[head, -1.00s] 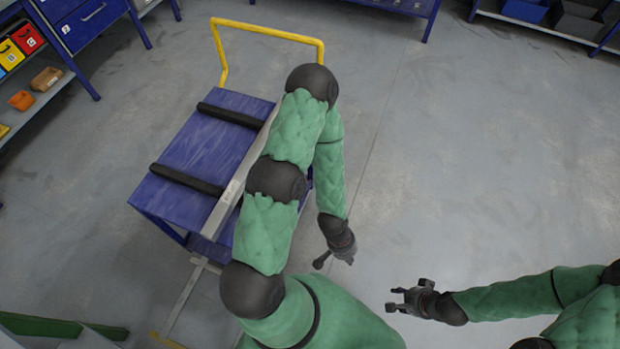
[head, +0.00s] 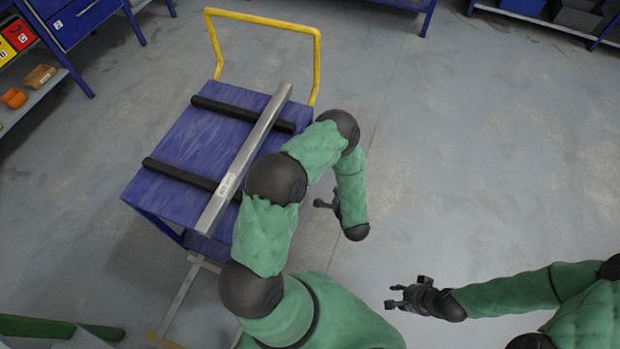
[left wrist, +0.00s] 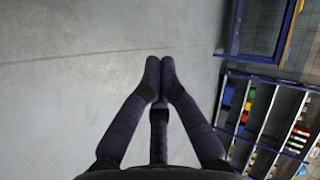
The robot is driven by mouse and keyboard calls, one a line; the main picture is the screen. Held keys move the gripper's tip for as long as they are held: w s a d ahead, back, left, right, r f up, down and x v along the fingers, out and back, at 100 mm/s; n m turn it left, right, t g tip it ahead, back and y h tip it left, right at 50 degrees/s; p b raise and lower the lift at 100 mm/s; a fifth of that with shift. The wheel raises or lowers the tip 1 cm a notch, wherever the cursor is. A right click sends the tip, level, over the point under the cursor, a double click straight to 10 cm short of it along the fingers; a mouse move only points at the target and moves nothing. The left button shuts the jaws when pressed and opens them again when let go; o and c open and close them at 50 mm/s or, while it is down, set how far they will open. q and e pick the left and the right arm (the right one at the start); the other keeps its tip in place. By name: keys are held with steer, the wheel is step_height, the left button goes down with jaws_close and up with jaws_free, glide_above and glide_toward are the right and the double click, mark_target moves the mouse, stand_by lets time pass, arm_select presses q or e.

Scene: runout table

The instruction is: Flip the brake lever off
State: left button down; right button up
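The brake lever cannot be made out in either view. A blue cart (head: 197,139) with a yellow push handle (head: 213,48) stands left of centre in the head view. My left gripper (head: 322,204) is off the cart's right side, over bare floor. In the left wrist view its two fingers (left wrist: 160,68) are together at the tips with nothing between them. My right gripper (head: 393,298) is at the lower right of the head view, its fingers apart and empty, away from the cart. My left arm hides part of the cart's right side.
A long metal bar (head: 246,158) lies across two black strips (head: 180,174) on the cart top. A shelf with orange and red bins (head: 14,98) stands at the left. A green beam (head: 40,326) is at the lower left. Floor right of the cart is clear.

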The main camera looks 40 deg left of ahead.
arm_select(q)
steer(key=a+m+y, duration=0.1)
steer(key=s+a+r+y, duration=0.1)
steer(key=y, duration=0.1)
steer(key=s+a+r+m+y, duration=0.1)
steer(key=shift+s+a+r+m+g+b, duration=0.1)
steer(key=shift+a+r+m+g+b, duration=0.15)
steer(key=shift+m+g+b, duration=0.05)
steer(key=b+x, duration=0.5)
steer(key=x, duration=0.6)
steer(key=shift+s+d+r, duration=0.2)
steer(key=shift+s+r, duration=0.2)
steer(key=shift+s, duration=0.3)
steer(key=shift+s+d+r, duration=0.2)
steer(key=shift+s+r, duration=0.15)
steer(key=shift+s, duration=0.35)
steer(key=shift+s+d+r, duration=0.2)
steer(key=shift+s+r, duration=0.2)
steer(key=shift+s, duration=0.3)
steer(key=shift+s+r, duration=0.1)
